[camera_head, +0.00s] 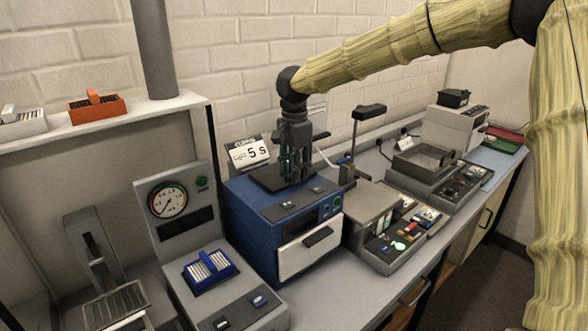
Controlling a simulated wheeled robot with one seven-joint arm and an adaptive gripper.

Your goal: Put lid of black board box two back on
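My gripper (294,168) points straight down over the top of the blue machine (262,208). Its fingers are small and dark here, and I cannot tell whether they are open or hold something. A flat black plate-like thing (266,180) lies on the machine top, under and beside the fingers. I cannot tell whether it is a box, a lid or part of the machine. A small black box-like thing (453,98) sits on the grey instrument (453,130) at the far right. No label reading "two" is legible, so I cannot single out the task's box or its lid.
A calendar-like card (248,153) stands behind the blue machine. A gauge unit (168,200) with a blue rack (208,267) is on the left. An orange rack (96,106) sits on the shelf. A post with a black head (369,112) rises right of my gripper. The bench is crowded.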

